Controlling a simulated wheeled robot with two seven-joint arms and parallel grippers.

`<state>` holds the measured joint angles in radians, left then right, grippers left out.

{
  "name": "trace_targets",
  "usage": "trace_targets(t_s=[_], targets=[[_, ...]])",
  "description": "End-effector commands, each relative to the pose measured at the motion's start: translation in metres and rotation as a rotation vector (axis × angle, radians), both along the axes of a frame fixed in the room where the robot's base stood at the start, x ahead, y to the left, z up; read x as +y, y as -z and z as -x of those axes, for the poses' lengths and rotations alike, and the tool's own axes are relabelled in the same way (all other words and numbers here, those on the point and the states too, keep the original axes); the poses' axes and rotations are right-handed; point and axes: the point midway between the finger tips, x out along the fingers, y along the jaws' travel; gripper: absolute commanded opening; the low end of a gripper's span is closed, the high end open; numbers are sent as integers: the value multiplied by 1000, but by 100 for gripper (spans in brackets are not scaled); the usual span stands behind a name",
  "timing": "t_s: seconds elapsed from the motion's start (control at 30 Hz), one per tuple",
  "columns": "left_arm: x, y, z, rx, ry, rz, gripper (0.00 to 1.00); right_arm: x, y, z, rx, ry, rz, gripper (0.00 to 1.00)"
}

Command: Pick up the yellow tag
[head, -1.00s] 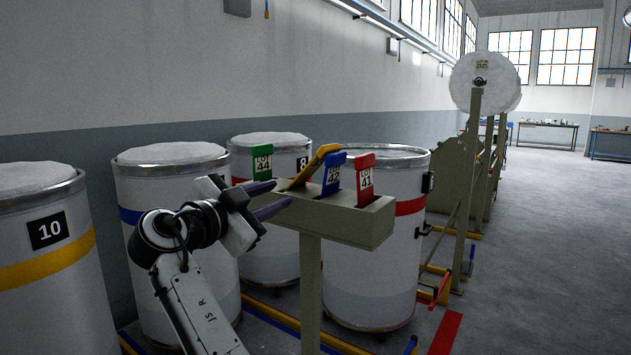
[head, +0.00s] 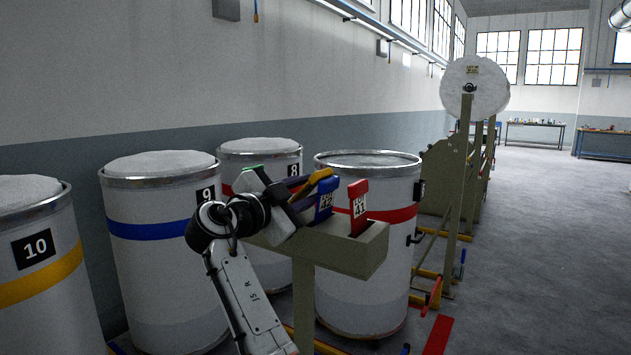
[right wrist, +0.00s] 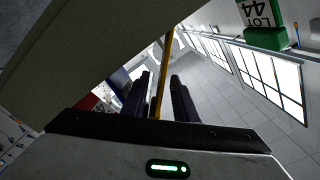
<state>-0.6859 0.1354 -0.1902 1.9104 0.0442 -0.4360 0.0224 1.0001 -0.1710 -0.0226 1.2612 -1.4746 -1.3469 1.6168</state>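The yellow tag (head: 322,176) leans tilted in the tag stand (head: 365,252), between the green tag (head: 251,167) and the blue tag (head: 325,200). My right gripper (head: 304,184) reaches in from the left, its dark fingers beside the yellow tag. In the right wrist view the yellow tag (right wrist: 163,72) shows as a thin strip between the two fingers of my right gripper (right wrist: 161,98). The fingers are apart, with small gaps beside the strip. In the head view the gripper hides most of the green tag and the yellow tag's lower part. My left gripper is not in view.
A red tag (head: 359,205) stands at the right of the stand, beyond the blue one. The green tag, LOT 44, also shows in the right wrist view (right wrist: 262,22). White drums (head: 160,258) line the wall behind the stand. Open floor (head: 540,260) lies at the right.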

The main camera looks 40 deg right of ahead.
Motion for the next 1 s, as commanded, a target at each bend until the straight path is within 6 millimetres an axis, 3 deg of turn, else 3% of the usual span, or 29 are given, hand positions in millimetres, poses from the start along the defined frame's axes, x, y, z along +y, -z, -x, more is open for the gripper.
trace_targets(t_s=[0.23,0.4,0.77,1.0], targets=[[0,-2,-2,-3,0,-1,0,-1,1,-2,0,-5,-1,25],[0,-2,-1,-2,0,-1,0,-2,1,-2,0,-4,-1,0],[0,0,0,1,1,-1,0,-2,-2,-2,-2,-4,0,0],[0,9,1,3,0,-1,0,-2,-41,-1,-6,-3,-1,0]])
